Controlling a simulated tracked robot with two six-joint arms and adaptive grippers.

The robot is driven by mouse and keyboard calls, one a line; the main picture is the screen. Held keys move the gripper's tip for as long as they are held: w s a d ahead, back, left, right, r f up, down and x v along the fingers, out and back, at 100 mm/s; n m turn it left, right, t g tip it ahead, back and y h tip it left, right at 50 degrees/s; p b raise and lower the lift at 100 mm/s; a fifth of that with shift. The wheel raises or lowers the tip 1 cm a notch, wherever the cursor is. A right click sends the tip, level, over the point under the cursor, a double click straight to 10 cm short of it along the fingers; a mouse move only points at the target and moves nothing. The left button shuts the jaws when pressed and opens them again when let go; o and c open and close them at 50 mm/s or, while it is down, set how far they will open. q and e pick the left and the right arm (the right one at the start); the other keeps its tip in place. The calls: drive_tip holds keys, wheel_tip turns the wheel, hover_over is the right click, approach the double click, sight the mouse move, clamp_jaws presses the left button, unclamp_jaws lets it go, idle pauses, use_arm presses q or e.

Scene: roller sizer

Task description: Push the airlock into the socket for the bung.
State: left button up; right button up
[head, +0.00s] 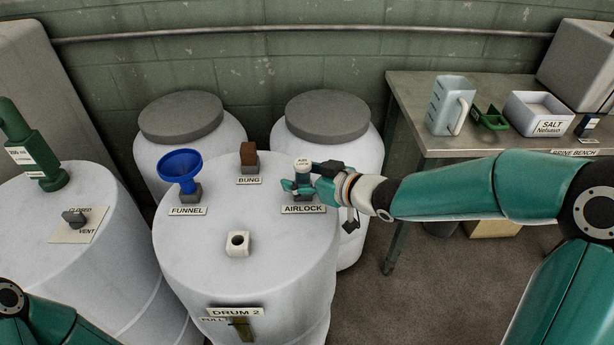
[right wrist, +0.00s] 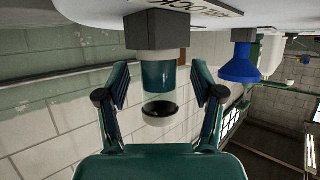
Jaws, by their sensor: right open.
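The airlock (head: 302,164), with a white cap marked AIR LOCK, stands upright in a dark block behind the AIRLOCK label on drum 2. In the right wrist view, the airlock (right wrist: 158,92) hangs upside down in the picture. My right gripper (head: 299,186) is open, its fingers on either side of the airlock with gaps showing. The bung (head: 248,152) is a brown block in a grey holder behind the BUNG label. A white socket (head: 238,243) with a dark round hole sits nearer the front of the drum top, empty. My left gripper is out of view.
A blue funnel (head: 180,165) stands left on the drum top (head: 200,250). Two grey-lidded drums stand behind. A drum with a vent knob (head: 74,217) is at left. The brine bench (head: 420,125) at right holds a jug and a salt tub.

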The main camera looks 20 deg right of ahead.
drive_tip(key=c, duration=1.2)
drive_tip(key=shift+r+p, duration=0.4)
drive_tip(key=shift+r, duration=0.45)
wheel_tip(320, 180, up, 18)
drive_tip(key=p, duration=1.1)
drive_tip(key=shift+r+p, duration=0.2)
drive_tip(key=shift+p, duration=0.15)
drive_tip(key=shift+a+f, duration=0.1)
drive_tip(key=s+a+f+n+g+y+b, duration=0.1)
drive_tip(key=s+a+f+n+g+y, duration=0.1)
drive_tip(key=a, duration=0.5)
drive_tip(key=s+a+f+n+g+y+b, duration=0.1)
drive_tip(key=s+a+f+n+g+y, duration=0.1)
drive_tip(key=s+a+f, duration=0.5)
drive_tip(key=shift+s+a+f+n+g+y, duration=0.25)
drive_tip(key=shift+a+f+n+g+y, duration=0.2)
drive_tip(key=shift+a+f+n, duration=0.45)
drive_tip(key=shift+d+r, duration=0.1)
drive_tip(key=shift+d, duration=0.05)
